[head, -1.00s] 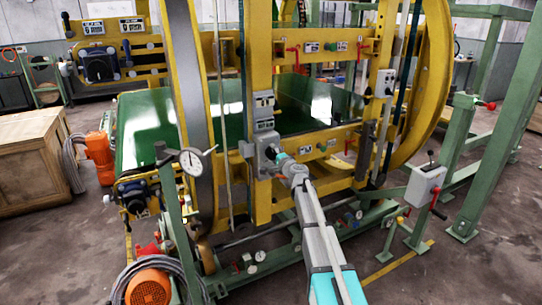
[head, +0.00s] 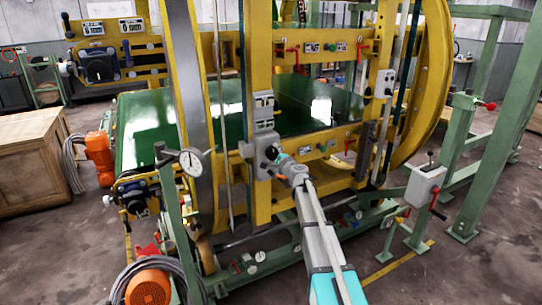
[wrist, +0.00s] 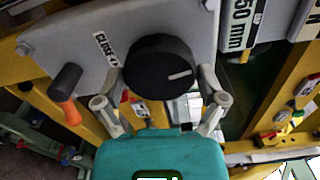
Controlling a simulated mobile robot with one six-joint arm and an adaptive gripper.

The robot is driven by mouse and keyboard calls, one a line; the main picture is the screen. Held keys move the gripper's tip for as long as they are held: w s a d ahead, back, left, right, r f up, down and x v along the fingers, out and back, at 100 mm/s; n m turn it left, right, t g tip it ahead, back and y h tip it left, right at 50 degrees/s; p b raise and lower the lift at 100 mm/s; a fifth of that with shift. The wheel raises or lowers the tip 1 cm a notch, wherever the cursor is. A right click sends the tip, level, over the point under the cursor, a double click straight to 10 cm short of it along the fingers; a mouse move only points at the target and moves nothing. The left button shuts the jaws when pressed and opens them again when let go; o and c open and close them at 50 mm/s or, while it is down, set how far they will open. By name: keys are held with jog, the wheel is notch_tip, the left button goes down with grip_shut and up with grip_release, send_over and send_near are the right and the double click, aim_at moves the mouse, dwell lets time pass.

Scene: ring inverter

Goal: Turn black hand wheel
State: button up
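The black hand wheel (wrist: 158,68) is a round black knob with a white line across the right part of its face. It sits on a grey plate with a "CLOSE" label, and in the head view (head: 270,152) it is mostly hidden by my gripper. My gripper (wrist: 160,82) has its two fingers apart, one on each side of the wheel. Narrow gaps seem to show beside the wheel; whether a fingertip touches it I cannot tell. In the head view my gripper (head: 281,160) reaches the grey box on the yellow post.
A black and orange handle (wrist: 67,95) sticks out left of the wheel. A yellow beam with small red and green valves (wrist: 290,115) lies to the right. A grey box with a red-handled lever (head: 424,187) stands right of my arm. A wooden crate (head: 32,165) is far left.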

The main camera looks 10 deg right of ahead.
jog(key=shift+s, duration=0.1)
dwell(0.4)
jog(key=v, duration=1.2)
dwell(0.3)
jog(key=s+a+f+n+g+y+p, duration=0.1)
jog(key=s+a+f+n+g+p, duration=0.15)
jog(key=s+a+n+g, duration=0.35)
jog(key=s+a+f+n+g+y+p, duration=0.1)
jog(key=s+a+f+n+g+p, duration=0.15)
jog(key=s+a+n, duration=0.4)
jog(key=s+d+n+g+h+p, duration=0.1)
jog(key=s+d+g+h+p, duration=0.1)
jog(key=s, duration=0.4)
jog(key=s+d+f+n+g+h+p, duration=0.1)
jog(key=s+d+g+h+p, duration=0.1)
jog(key=s, duration=0.5)
jog(key=s+d+f+n+g+h+p, duration=0.1)
jog(key=s+d+g+h+p, duration=0.1)
jog(key=s, duration=0.5)
jog(key=shift+s+d+f+n+g+h, duration=0.1)
jog(key=shift+d+f+n+g+h, duration=0.1)
jog(key=shift+d+g+h, duration=0.35)
jog(key=shift+d+f+n+g+h, duration=0.15)
jog(key=shift+d+g+h, duration=0.1)
jog(key=shift+g, duration=0.55)
jog(key=shift+a+r, duration=0.1)
dwell(0.5)
